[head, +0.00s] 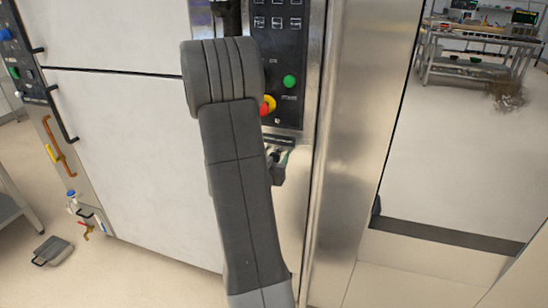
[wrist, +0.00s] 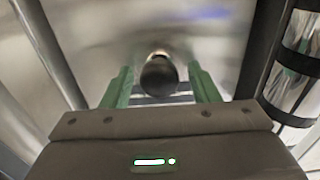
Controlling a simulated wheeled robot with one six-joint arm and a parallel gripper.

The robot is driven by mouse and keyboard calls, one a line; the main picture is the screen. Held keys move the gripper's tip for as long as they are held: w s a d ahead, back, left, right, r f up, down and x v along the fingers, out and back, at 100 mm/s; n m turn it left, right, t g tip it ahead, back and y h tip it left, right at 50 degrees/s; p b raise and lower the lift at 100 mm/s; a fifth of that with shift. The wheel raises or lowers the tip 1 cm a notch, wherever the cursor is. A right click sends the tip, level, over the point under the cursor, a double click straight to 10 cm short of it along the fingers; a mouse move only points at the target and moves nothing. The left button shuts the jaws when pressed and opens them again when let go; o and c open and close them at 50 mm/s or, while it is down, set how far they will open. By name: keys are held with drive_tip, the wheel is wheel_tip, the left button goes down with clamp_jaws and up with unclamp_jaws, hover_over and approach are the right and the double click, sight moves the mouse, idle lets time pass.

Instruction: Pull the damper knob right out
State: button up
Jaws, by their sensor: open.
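The damper knob (wrist: 159,75) is a dark round ball on a short pale stem, standing out from a brushed metal panel (wrist: 100,30) in the wrist view. My gripper (wrist: 160,84) is open, with one green finger on each side of the knob. A gap shows between each finger and the knob, so neither seems to touch it.
The black control panel (head: 276,50) has a green button (head: 290,81) and a red and yellow stop button (head: 267,105) close to my arm. White oven doors (head: 120,150) are at left. A steel column (head: 350,130) stands at right, with open floor beyond. A dark bar and shiny cylinder (wrist: 300,70) flank the gripper.

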clamp_jaws()
drive_tip(key=shift+s+a+f+b, duration=0.15)
drive_tip(key=shift+s+b, duration=0.2)
drive_tip(key=shift+b+v, duration=0.7)
drive_tip(key=shift+v, duration=1.55)
unclamp_jaws()
drive_tip(key=shift+s, duration=0.1)
drive_tip(key=v, duration=1.3)
drive_tip(key=shift+s, duration=0.4)
